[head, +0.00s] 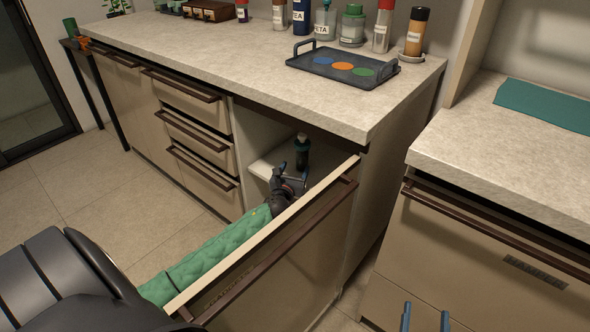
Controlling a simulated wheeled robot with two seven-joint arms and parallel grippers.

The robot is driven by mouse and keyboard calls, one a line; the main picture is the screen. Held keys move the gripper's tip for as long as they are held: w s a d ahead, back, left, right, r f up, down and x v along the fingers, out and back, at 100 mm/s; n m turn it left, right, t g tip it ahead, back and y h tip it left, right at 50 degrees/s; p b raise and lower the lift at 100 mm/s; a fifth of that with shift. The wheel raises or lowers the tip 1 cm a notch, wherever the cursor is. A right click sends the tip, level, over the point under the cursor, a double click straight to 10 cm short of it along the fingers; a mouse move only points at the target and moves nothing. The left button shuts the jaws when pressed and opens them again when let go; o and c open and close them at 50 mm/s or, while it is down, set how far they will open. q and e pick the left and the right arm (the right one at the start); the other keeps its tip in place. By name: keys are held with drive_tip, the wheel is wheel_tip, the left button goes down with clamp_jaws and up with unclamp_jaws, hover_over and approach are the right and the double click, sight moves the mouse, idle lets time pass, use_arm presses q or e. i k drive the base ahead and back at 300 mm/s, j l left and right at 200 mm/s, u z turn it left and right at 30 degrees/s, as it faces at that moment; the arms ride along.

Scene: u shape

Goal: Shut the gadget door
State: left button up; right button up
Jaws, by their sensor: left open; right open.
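The gadget door (290,260) is a beige cabinet door with a long dark bar handle (265,255). It stands wide open, swung out from the counter's right end. Behind it the compartment (258,130) shows a pale shelf. My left arm, in a green sleeve, reaches along the door's inner side. My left gripper (294,176) is open and empty at the compartment opening, close to the door's inner face; I cannot tell whether it touches. My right gripper (425,319) is open at the bottom edge, in front of the right-hand cabinet and apart from the door.
A dark bottle-like object (302,150) stands in the compartment. Closed drawers (195,140) lie to its left. The countertop (240,60) holds a dark tray (343,68) and several jars. A second counter (500,140) stands at right, with a narrow floor gap between.

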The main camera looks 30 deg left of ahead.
sight(282, 278)
drive_tip(key=k+j, duration=0.2)
drive_tip(key=j, duration=0.2)
drive_tip(key=k+j, duration=0.45)
drive_tip(key=j, duration=0.3)
